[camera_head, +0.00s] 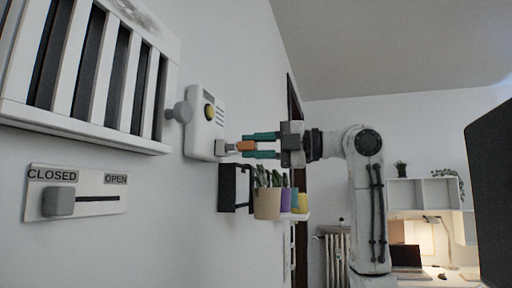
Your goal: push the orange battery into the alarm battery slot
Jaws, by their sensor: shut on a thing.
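The alarm (205,124) is a white box on the left wall with a dark and yellow round part and dark slits on its face. The orange battery (246,146) is held level between the teal fingers of my gripper (262,145), which are shut on it. The battery's left end is at a small grey block (222,147) on the lower right of the alarm, where I take the slot to be. I cannot tell how far the battery is inside, or whether it only touches the opening.
A black wall bracket (235,188) and a beige pot (267,203) with plants, beside purple and yellow pots, are just below my gripper. A slatted vent (90,75) and a CLOSED/OPEN slider panel (90,192) are on the wall at left. A desk with shelves stands far right.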

